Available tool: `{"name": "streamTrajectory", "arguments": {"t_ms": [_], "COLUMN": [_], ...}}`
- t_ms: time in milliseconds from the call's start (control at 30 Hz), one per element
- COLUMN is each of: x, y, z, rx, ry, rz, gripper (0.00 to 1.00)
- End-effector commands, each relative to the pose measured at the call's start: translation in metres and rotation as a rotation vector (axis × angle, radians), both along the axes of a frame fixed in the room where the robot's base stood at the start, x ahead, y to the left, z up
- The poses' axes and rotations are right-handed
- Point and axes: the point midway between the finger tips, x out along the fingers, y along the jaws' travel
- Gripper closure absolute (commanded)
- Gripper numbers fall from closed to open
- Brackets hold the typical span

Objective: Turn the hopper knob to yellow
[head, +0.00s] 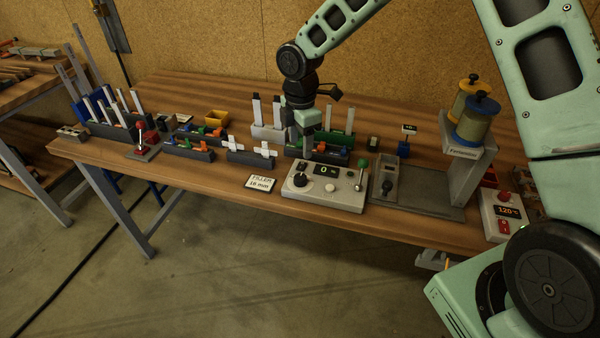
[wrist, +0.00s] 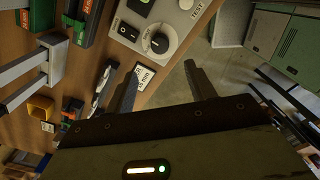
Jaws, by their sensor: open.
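The hopper stand (head: 470,165) at the right carries a yellow canister (head: 464,98) and a blue-topped canister (head: 477,122). A grey unit with a black knob or handle (head: 387,187) stands left of its base plate. Another black round knob (head: 300,180) is on the pale control box (head: 327,188); this knob with a white pointer line shows in the wrist view (wrist: 157,43). I cannot tell which is the hopper knob, and no colour marks are readable. My gripper (head: 308,153) is open and empty, above the back of the control box; its fingers show in the wrist view (wrist: 160,78).
A filler card (head: 261,183) lies left of the control box. A green-knobbed lever (head: 361,173) rises at the box's right. Racks with coloured pieces (head: 188,152) fill the left and middle. A 120-degree unit (head: 503,212) stands at the right edge.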

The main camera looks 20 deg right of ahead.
Motion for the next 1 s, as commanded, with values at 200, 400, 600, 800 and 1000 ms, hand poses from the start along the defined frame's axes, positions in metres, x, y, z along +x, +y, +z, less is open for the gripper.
{"name": "streamTrajectory", "arguments": {"t_ms": [200, 400, 600, 800, 1000], "x": [-0.001, -0.001, 0.0, 0.0, 0.0], "y": [0.001, 0.0, 0.0, 0.0, 0.0], "z": [-0.045, -0.083, -0.107, -0.115, -0.115], "rx": [-0.001, 0.0, 0.0, 0.0, 0.0], "ry": [0.005, 0.003, 0.0, -0.001, -0.001], "rz": [0.001, 0.0, 0.0, -0.001, -0.001], "gripper": [0.45, 0.45, 0.45, 0.45, 0.45]}}
